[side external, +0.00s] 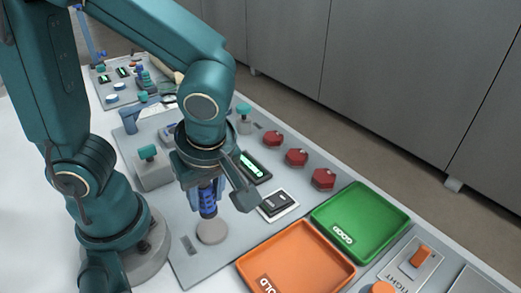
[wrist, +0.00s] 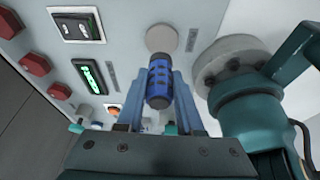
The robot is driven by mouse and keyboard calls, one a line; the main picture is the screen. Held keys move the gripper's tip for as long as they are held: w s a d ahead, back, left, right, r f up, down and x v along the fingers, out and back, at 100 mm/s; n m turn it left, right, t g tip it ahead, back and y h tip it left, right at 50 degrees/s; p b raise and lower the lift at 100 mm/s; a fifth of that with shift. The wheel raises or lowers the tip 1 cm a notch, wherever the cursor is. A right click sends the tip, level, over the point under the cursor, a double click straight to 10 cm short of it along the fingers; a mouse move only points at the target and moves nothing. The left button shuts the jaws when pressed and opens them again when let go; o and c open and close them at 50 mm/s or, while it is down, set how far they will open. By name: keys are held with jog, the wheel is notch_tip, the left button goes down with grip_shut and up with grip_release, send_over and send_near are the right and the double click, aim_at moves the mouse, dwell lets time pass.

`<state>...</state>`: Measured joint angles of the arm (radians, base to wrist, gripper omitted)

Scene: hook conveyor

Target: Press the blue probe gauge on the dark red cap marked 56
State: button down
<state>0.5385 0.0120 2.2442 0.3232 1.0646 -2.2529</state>
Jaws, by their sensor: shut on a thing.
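My gripper (side external: 207,189) is shut on the blue probe gauge (side external: 208,203), which points down over the panel. In the wrist view, the gauge (wrist: 158,84) sits between the two blue-grey fingers (wrist: 159,90). Its tip is at or just above a round grey disc (side external: 212,232); I cannot tell whether they touch. Three dark red caps stand in a row on the panel's far side: one at the back (side external: 272,138), one in the middle (side external: 296,157) and one nearest the green tray (side external: 323,179). Their numbers are too small to read, so I cannot tell which is 56.
A green tray marked GOOD (side external: 362,218) and an orange tray (side external: 296,262) lie to the right. A lit green display (side external: 255,166) and a white-framed switch (side external: 278,204) lie between my gripper and the caps. Teal-topped posts (side external: 148,153) stand behind.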

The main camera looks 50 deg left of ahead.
jog(key=shift+m, duration=0.5)
jog(key=w+d+r+m+t, duration=0.2)
jog(key=w+d+m, duration=0.2)
jog(key=w+m, duration=0.25)
jog(key=m+t+h, duration=0.1)
jog(key=m+h, duration=0.2)
jog(key=m, duration=0.6)
send_over(327, 173)
jog(key=s, duration=0.1)
jog(key=shift+s+d+f+n, duration=0.2)
jog(key=shift+d+n, duration=0.05)
jog(key=shift+a+f, duration=0.15)
jog(key=shift+f, duration=1.95)
jog(key=shift+f, duration=0.6)
